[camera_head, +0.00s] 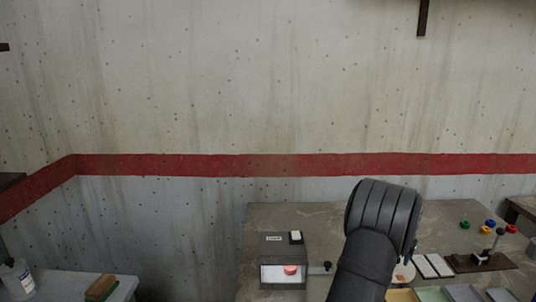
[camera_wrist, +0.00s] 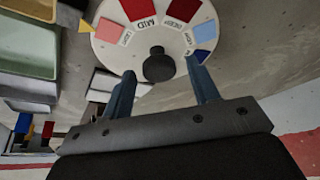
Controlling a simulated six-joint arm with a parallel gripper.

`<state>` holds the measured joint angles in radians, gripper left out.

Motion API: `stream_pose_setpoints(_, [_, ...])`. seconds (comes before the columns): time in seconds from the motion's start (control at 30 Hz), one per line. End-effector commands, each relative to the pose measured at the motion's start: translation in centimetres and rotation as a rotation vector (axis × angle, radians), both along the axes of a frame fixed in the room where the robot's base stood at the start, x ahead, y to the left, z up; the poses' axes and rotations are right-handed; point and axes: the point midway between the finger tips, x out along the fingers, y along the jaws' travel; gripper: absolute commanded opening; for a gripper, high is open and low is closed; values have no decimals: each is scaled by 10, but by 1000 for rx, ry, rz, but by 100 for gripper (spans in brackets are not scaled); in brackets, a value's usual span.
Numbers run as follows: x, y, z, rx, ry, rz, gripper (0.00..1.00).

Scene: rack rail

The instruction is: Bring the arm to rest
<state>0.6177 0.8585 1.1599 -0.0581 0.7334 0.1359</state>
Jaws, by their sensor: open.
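In the wrist view my gripper (camera_wrist: 160,82) is open, its two blue-grey fingers spread apart with nothing held. A round white dial (camera_wrist: 111,49) with coloured, labelled sectors lies past the fingertips. Its black knob (camera_wrist: 158,66) shows in the gap between the fingertips, touching neither finger. I cannot tell how far the tips are above the dial. In the head view my dark arm (camera_head: 375,235) reaches over the bench and hides most of my gripper. Only part of the white dial (camera_head: 404,273) shows beside the arm.
A grey box (camera_head: 285,247) with a red button (camera_head: 290,270) stands left of my arm on the bench (camera_head: 335,215). White plates (camera_head: 433,265), a brown board with a lever (camera_head: 481,262) and several coloured caps (camera_head: 490,224) lie right. Trays (camera_wrist: 22,48) lie left in the wrist view.

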Motion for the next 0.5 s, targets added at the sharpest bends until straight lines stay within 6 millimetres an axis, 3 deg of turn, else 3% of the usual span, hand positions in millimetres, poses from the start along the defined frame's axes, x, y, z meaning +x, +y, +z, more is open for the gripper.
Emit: stream_pose_setpoints(0.5, [-1, -1, 0, 0, -1, 123, 55])
